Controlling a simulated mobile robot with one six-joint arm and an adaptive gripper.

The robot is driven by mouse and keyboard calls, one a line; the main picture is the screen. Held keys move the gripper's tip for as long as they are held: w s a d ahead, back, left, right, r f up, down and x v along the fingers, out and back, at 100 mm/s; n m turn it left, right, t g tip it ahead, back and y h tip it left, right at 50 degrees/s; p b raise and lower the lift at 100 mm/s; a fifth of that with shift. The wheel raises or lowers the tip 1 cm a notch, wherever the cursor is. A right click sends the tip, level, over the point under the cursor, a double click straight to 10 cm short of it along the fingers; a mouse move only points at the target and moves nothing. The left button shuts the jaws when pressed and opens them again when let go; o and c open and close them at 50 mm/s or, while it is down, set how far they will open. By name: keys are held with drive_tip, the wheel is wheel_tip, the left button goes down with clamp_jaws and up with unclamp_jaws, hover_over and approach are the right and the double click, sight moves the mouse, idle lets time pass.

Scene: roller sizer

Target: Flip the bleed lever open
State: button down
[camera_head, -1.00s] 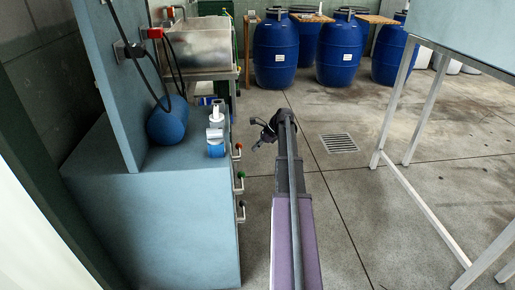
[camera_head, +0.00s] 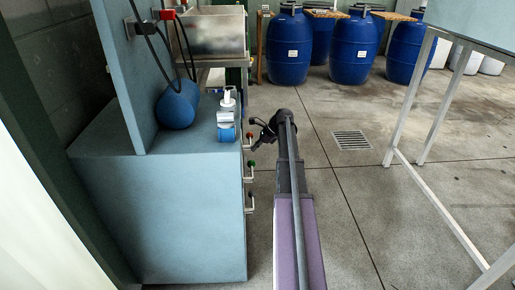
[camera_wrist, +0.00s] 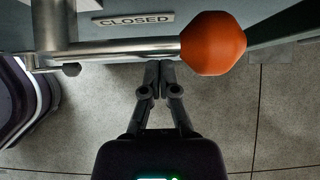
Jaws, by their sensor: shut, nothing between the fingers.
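A lever with an orange knob (camera_wrist: 213,43) lies across the upper part of the wrist view, its metal rod (camera_wrist: 120,47) running left from the knob. A plate reading "CLOSED" (camera_wrist: 134,20) is on the panel behind the rod. My gripper (camera_wrist: 158,66) is shut and empty, its fingertips just below the rod in the picture and left of the knob; I cannot tell whether they touch it. In the head view my gripper (camera_head: 258,127) is beside the cabinet's right side, close to the top lever's orange knob (camera_head: 250,136).
The cabinet (camera_head: 160,220) also carries a lever with a green knob (camera_head: 251,164) and another lever lower down (camera_head: 249,198). A blue-and-white bottle (camera_head: 227,115) stands on its top. A white-legged table (camera_head: 410,90) is to the right; floor lies clear between.

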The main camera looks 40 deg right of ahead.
sight(250, 140)
drive_tip(key=shift+w+a+r+p, duration=0.1)
drive_tip(key=shift+a+r+p, duration=0.05)
drive_tip(key=shift+r+p, duration=0.65)
drive_tip(key=shift+w+a+r+p, duration=0.1)
drive_tip(key=shift+a+r+p, duration=0.05)
drive_tip(key=shift+r+p, duration=0.65)
drive_tip(key=shift+s+d+r, duration=0.15)
drive_tip(key=shift+d, duration=0.05)
